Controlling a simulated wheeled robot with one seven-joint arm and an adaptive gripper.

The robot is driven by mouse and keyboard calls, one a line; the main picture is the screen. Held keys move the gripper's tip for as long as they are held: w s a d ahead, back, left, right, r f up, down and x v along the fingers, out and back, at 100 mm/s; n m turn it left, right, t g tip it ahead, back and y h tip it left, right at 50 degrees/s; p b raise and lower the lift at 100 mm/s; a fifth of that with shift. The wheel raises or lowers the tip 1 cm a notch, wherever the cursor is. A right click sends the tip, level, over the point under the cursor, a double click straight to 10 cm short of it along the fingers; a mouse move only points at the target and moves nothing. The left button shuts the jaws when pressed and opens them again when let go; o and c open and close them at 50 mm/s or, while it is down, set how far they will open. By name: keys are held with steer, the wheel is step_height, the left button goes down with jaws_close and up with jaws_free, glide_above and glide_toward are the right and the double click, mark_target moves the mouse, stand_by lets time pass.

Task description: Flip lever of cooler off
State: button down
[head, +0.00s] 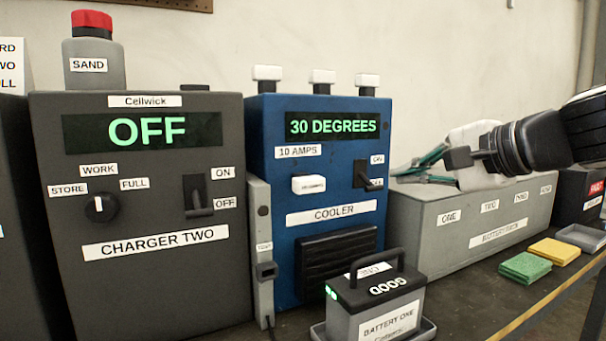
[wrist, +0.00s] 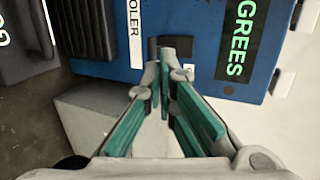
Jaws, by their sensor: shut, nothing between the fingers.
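The blue cooler (head: 270,180) stands in the middle of the head view, its display (head: 333,126) reading "30 DEGREES". Its dark lever switch (head: 367,174) is at the right of its front, beside small ON and OFF labels. The lever seems to point down toward OFF, but it is too small to be sure. My gripper (head: 398,176) is just right of the switch, its green-padded fingers shut and empty. In the wrist view, the fingertips (wrist: 164,66) are close to the switch (wrist: 178,45), partly hiding it; I cannot tell whether they touch.
Charger two (head: 140,270), reading "OFF", stands left of the cooler. Battery one (head: 375,315) sits in a tray before the cooler. A grey battery bench box (head: 430,240) lies below my gripper.

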steer(key=f+p+v, duration=0.2)
steer(key=v, duration=0.7)
steer(key=shift+s+d, duration=0.35)
steer(key=shift+s, duration=0.25)
steer(key=shift+r, duration=0.1)
steer(key=s+a+f+n+g+h, duration=0.1)
steer(key=s+a+f+n+g, duration=0.4)
steer(key=s+f, duration=0.3)
steer(key=s+a+f+n+g+h, duration=0.1)
steer(key=s+a+f+n+g, duration=0.3)
steer(key=s+a+f, duration=0.3)
steer(key=s+d+f+n+g+h, duration=0.35)
steer(key=s+d+f, duration=0.2)
steer(key=s, duration=0.35)
step_height(320, 180, up, 27)
steer(key=t+h+p, duration=0.1)
steer(key=t+p, duration=0.3)
steer(key=p, duration=2.2)
steer(key=shift+d+f+t, duration=0.2)
steer(key=shift+d+t, duration=0.15)
steer(key=shift+d, duration=0.05)
steer(key=shift+s, duration=0.1)
